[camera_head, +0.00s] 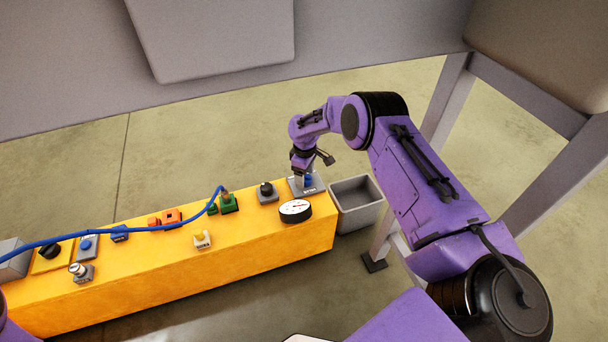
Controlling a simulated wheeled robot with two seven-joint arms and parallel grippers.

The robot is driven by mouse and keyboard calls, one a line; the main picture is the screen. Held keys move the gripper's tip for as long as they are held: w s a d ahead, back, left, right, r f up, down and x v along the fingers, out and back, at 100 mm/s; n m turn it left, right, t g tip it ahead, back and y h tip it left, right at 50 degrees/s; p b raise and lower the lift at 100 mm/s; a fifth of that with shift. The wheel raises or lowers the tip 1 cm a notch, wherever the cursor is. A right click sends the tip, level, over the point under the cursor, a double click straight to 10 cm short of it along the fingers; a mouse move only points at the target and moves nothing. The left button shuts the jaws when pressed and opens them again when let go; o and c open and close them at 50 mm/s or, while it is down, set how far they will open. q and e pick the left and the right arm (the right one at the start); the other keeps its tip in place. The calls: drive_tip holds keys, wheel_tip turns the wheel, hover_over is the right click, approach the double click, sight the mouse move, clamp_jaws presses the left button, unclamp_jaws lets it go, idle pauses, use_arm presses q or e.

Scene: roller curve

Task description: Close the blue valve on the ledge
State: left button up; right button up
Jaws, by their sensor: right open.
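A blue valve (309,181) stands on a small grey labelled base (312,191) at the far right end of the yellow ledge (250,255). My right gripper (304,176) points down right at it, and its fingers partly hide the blue part. The right gripper is open, with its fingers close around or beside the valve; I cannot tell whether they touch it. My left gripper is out of view.
A grey open bin (356,198) stands at the ledge's right end. A gauge (295,210) and a black knob (267,192) sit near the valve. A blue cable (150,228) runs left from a green fitting (229,203). Several other controls line the ledge.

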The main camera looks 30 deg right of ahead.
wheel_tip(320, 180, up, 9)
drive_tip(key=p, duration=0.3)
drive_tip(key=shift+r, duration=0.65)
